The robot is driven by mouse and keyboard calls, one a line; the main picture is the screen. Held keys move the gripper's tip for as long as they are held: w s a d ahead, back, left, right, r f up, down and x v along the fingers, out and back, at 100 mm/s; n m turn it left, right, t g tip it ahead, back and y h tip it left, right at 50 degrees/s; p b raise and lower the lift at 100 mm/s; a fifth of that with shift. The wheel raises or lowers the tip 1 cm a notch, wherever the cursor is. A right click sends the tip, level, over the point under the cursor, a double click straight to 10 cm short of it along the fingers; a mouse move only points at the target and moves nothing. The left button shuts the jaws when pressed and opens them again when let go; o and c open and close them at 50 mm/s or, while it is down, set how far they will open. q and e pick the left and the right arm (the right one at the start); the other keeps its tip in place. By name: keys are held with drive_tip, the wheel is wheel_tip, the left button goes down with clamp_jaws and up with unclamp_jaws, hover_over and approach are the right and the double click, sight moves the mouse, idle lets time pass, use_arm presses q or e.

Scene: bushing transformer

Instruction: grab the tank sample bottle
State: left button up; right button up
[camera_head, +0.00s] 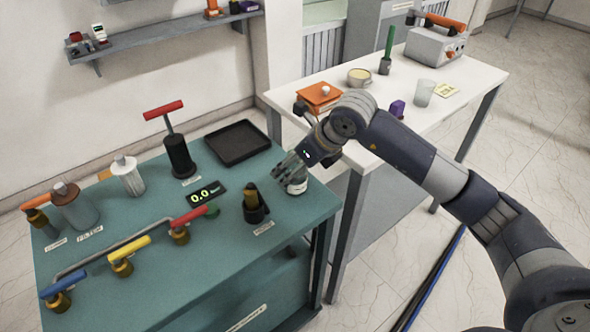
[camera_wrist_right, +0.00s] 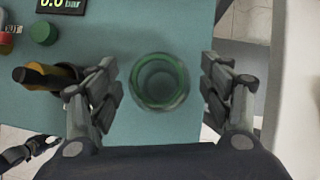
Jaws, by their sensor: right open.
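The tank sample bottle (camera_head: 297,187) is a small clear container on the right edge of the teal table, partly hidden by my right gripper (camera_head: 288,172). In the right wrist view the bottle (camera_wrist_right: 160,82) is seen from above as a round glass shape with a green ring. My right gripper (camera_wrist_right: 161,88) is open there, with one finger on each side of the bottle and a visible gap on both sides. A dark part at the lower left of the wrist view looks like my left gripper (camera_wrist_right: 27,152); its opening is unclear.
A black-and-brass fitting (camera_head: 255,205) stands just left of the bottle, with the pressure display (camera_head: 206,194) beyond. A black tray (camera_head: 237,142) lies at the table's back. A white table (camera_head: 440,107) with several items stands to the right.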

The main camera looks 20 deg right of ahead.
drive_tip(key=shift+w+f, duration=0.1)
drive_tip(key=shift+f, duration=0.05)
drive_tip(key=c, duration=1.2)
drive_tip(key=shift+c, duration=0.2)
